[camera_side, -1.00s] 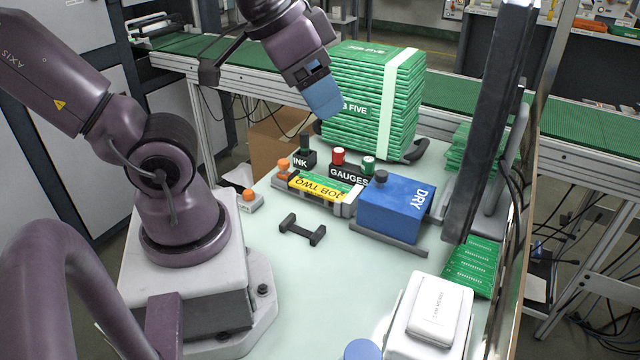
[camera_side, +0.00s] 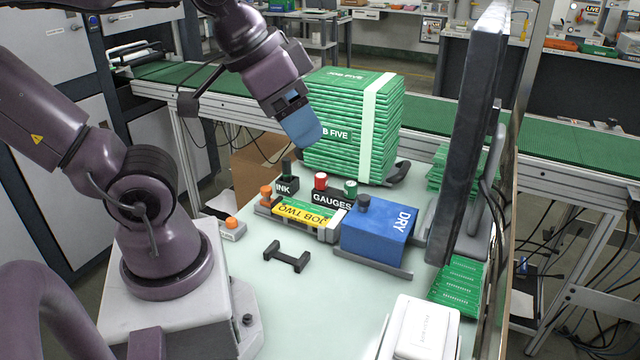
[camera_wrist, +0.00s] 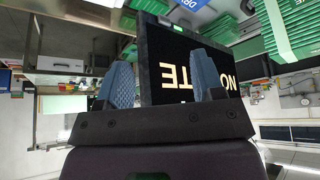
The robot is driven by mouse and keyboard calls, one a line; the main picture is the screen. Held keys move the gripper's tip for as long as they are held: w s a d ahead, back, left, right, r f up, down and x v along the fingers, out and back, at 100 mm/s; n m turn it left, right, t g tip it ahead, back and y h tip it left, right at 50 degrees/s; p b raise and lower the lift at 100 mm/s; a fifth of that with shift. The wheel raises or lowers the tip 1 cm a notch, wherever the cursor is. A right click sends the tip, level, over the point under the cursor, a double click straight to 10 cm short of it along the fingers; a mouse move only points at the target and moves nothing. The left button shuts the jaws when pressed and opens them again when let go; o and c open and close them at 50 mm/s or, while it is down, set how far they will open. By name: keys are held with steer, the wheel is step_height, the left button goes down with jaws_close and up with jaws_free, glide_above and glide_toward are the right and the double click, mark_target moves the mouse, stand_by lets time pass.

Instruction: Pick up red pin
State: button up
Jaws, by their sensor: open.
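The red pin (camera_side: 320,181) stands upright in the black block marked GAUGES (camera_side: 331,199), with only its red top clearly visible. A green-topped pin (camera_side: 350,188) stands to its right in the same block. My gripper (camera_side: 302,130) is above and slightly left of the red pin in the side view, in front of the green stack. The side view shows its blue fingers nearly edge-on. In the wrist view my gripper (camera_wrist: 163,78) is open, its two blue fingers wide apart with nothing held between them. I cannot make out the red pin in the wrist view.
The green JOB FIVE stack (camera_side: 350,125) rises close behind my gripper. The INK block (camera_side: 287,186), yellow JOB TWO item (camera_side: 305,214) and blue DRY box (camera_side: 377,232) crowd the GAUGES block. A dark upright panel (camera_side: 468,130) stands right. The front tabletop is mostly clear.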

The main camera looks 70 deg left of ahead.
steer(key=m+g, duration=0.6)
steer(key=m, duration=0.9)
glide_toward(321, 175)
steer(key=f, duration=0.5)
steer(key=shift+s+d, duration=0.15)
steer(key=shift+d, duration=0.05)
steer(key=shift+a+f, duration=0.2)
steer(key=shift+f, duration=2.6)
steer(key=shift+c, duration=0.3)
